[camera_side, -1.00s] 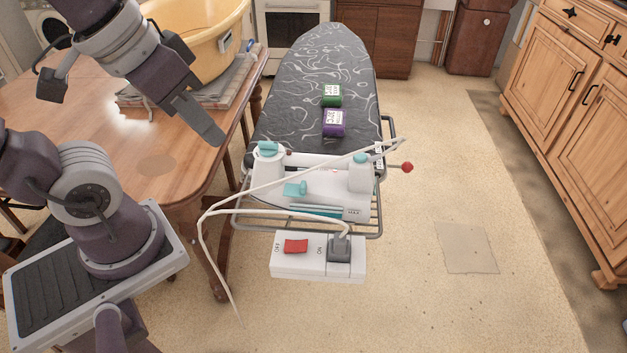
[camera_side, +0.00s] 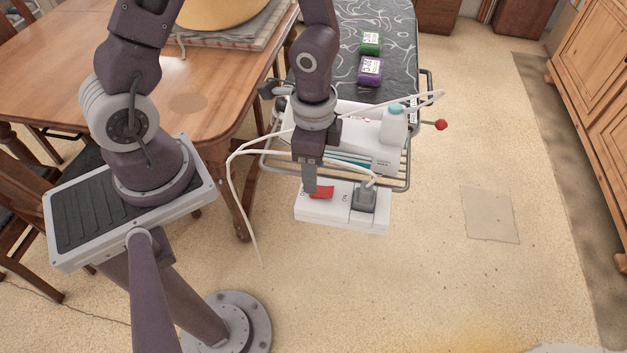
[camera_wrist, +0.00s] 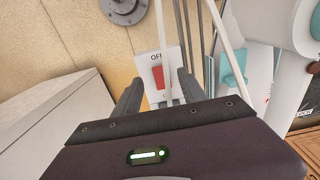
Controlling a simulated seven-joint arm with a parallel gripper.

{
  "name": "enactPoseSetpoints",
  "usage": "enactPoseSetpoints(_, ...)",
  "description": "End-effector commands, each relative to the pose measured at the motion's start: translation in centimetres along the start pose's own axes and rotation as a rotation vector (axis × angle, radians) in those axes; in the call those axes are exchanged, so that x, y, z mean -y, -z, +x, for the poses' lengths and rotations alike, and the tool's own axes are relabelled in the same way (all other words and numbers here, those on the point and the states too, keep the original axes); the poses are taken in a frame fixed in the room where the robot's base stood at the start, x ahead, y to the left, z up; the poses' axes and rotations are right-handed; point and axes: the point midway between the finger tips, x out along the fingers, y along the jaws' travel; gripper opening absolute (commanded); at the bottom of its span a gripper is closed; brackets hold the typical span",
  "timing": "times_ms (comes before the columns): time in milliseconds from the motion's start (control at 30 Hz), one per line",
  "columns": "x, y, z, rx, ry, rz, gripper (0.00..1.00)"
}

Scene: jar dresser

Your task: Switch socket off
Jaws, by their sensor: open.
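The white socket box (camera_side: 342,213) is at the near end of the ironing board, with a red rocker switch (camera_side: 321,192) on its left part and a grey plug (camera_side: 364,197) in its right part. My gripper (camera_side: 310,190) points down at the switch's left side, close to or touching it; I cannot tell which. In the wrist view the red switch (camera_wrist: 158,77) lies between the two fingers of my gripper (camera_wrist: 158,90), below the letters OFF. The fingers are apart and hold nothing. The plug is not clearly seen in the wrist view.
The white iron (camera_side: 360,128) is behind the socket, partly hidden by my arm. A white cord (camera_side: 232,170) loops to the left. A wooden table (camera_side: 200,85) stands at left. Purple (camera_side: 369,71) and green (camera_side: 371,42) boxes sit on the ironing board (camera_side: 350,20). Floor at right is clear.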

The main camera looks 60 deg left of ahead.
Motion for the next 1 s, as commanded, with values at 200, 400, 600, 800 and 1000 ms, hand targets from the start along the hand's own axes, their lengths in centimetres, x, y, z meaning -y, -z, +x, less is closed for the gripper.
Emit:
enactPoseSetpoints(200, -0.1, -0.1, 3.9, 0.005, 0.0, 0.001, 0.49)
enactPoseSetpoints(400, 0.0, -0.1, 4.8, 0.001, 0.001, -0.002, 0.49)
enactPoseSetpoints(600, 0.0, -0.1, 4.7, 0.001, 0.002, -0.003, 0.37)
enactPoseSetpoints(800, 0.1, -0.1, 4.7, 0.002, 0.002, -0.003, 0.0)
enactPoseSetpoints(1000, 0.2, 0.1, 4.7, 0.031, 0.007, -0.005, 0.0)
